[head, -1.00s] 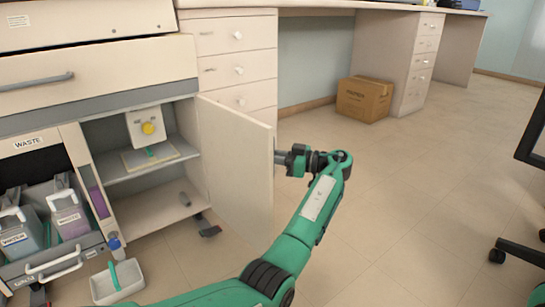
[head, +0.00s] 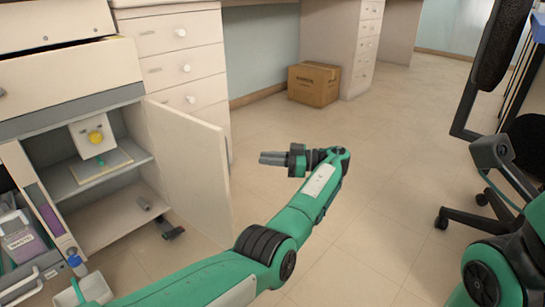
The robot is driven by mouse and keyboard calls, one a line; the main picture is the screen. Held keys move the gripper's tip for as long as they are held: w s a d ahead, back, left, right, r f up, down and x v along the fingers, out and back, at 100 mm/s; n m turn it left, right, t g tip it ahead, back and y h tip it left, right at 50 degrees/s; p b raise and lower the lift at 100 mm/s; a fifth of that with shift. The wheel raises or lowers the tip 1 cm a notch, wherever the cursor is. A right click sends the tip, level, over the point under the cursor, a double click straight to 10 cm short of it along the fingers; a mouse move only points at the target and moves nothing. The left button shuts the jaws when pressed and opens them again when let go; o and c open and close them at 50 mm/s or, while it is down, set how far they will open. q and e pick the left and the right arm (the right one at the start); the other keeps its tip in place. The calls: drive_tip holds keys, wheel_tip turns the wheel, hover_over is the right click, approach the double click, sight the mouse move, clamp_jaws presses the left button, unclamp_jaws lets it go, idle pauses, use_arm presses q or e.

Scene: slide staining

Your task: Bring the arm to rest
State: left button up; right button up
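My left arm reaches in from the bottom of the head view. My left gripper (head: 272,158) is held in free space over the floor, to the right of the open cabinet door (head: 190,165) and apart from it. Its fingers look close together with nothing seen between them, but from this side I cannot tell whether they are open or shut. Part of my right arm shows at the right edge.
Waste containers (head: 22,240) stand at lower left. A cardboard box (head: 314,84) sits by the drawers. A chair base (head: 475,217) stands at right. The middle floor is clear.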

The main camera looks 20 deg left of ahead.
use_arm(q)
drive_tip(key=shift+w+d, duration=0.1)
drive_tip(key=shift+d, duration=0.35)
